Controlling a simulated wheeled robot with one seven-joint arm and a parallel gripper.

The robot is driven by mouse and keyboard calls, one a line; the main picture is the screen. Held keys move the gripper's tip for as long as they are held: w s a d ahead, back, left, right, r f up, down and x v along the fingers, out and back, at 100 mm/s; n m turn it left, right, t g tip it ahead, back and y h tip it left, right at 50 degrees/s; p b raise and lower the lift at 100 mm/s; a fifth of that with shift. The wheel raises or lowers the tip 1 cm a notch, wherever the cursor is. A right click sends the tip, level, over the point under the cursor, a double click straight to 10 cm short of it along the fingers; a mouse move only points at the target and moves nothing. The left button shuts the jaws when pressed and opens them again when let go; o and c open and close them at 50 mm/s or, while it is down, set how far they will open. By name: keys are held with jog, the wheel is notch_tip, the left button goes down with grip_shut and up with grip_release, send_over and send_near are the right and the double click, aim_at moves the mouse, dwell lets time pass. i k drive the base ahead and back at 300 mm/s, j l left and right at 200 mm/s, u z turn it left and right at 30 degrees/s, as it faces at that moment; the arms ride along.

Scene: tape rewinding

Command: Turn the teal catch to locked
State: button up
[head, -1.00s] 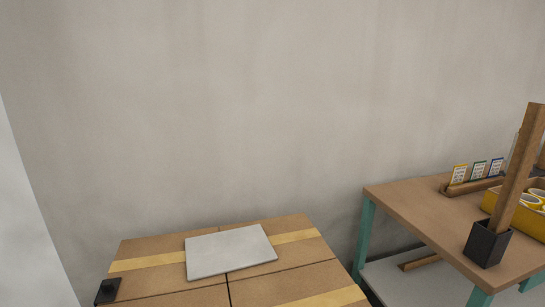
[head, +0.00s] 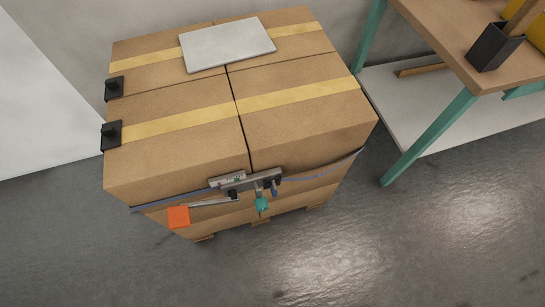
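The teal catch (head: 261,202) is a small teal knob or tab on the metal fitting (head: 250,182) at the front of the strapped carton stack (head: 300,130). It hangs below the metal bar, pointing down toward the floor. A small label with green on it (head: 232,180) sits on the bar; its text is too small to read. A blue strap (head: 172,203) runs around the stack from both sides of the fitting. An orange-ended lever (head: 178,217) sticks out to the left below the bar. My gripper is not in view.
A grey flat sheet (head: 228,44) lies on the cartons, and black corner pieces (head: 111,135) sit on their left edge. A workbench with teal legs (head: 432,135) and a low shelf stands at the right. The grey floor in front (head: 350,240) is clear.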

aim_at(261, 203)
jog(key=u, duration=0.65)
jog(key=k+j+u, duration=0.4)
jog(key=i+l, duration=0.05)
jog(key=l, duration=0.05)
